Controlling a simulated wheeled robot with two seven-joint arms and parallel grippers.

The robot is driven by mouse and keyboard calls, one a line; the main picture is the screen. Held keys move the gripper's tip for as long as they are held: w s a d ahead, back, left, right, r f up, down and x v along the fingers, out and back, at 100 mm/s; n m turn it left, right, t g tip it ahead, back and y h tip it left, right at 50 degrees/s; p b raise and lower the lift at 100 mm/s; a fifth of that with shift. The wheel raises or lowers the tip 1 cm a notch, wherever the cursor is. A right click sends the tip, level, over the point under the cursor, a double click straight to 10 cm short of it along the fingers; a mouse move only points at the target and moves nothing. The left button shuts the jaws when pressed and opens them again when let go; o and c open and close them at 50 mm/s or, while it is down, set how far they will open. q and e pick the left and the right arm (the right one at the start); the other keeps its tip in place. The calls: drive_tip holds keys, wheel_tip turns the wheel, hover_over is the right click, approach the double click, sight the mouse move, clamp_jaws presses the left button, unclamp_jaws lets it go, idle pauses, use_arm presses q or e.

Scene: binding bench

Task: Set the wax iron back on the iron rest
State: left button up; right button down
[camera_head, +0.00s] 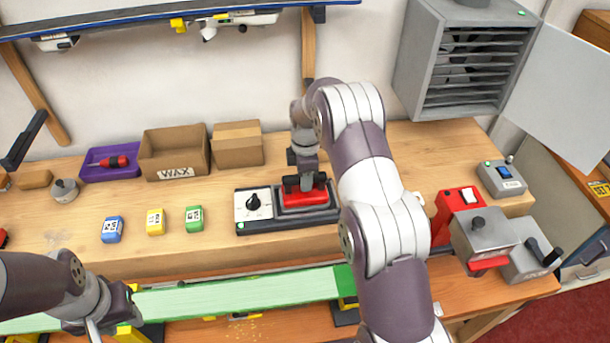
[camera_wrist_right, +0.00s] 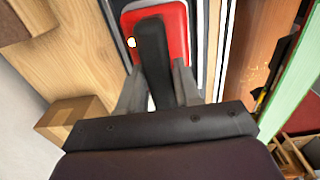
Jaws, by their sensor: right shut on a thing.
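The wax iron (camera_head: 306,196) has a red body and a black handle. It sits in or just over the iron rest (camera_head: 322,216), a dark base with a white dial panel on its left. I cannot tell whether the iron bears fully on it. My right gripper (camera_head: 304,180) is shut on the iron's black handle. In the right wrist view, its fingers (camera_wrist_right: 158,88) flank the handle (camera_wrist_right: 152,50), with the red body (camera_wrist_right: 180,28) below. My left gripper (camera_head: 96,328) is at the lower left, away from the iron, its fingertips cut off by the picture edge.
Blue (camera_head: 112,229), yellow (camera_head: 155,222) and green (camera_head: 194,218) blocks stand left of the rest. A WAX box (camera_head: 175,153), a cardboard box (camera_head: 238,144) and a purple tray (camera_head: 98,171) are behind. A green rail (camera_head: 240,292) runs along the front. Red and grey devices (camera_head: 456,208) stand right.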

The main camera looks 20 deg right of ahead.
drive_tip(key=c, duration=0.7)
unclamp_jaws()
wheel_tip(320, 180, up, 4)
drive_tip(key=shift+r+b, duration=0.25)
drive_tip(key=shift+b, duration=0.75)
wheel_tip(320, 180, up, 8)
drive_tip(key=p, duration=0.7)
drive_tip(key=shift+s+r, duration=0.2)
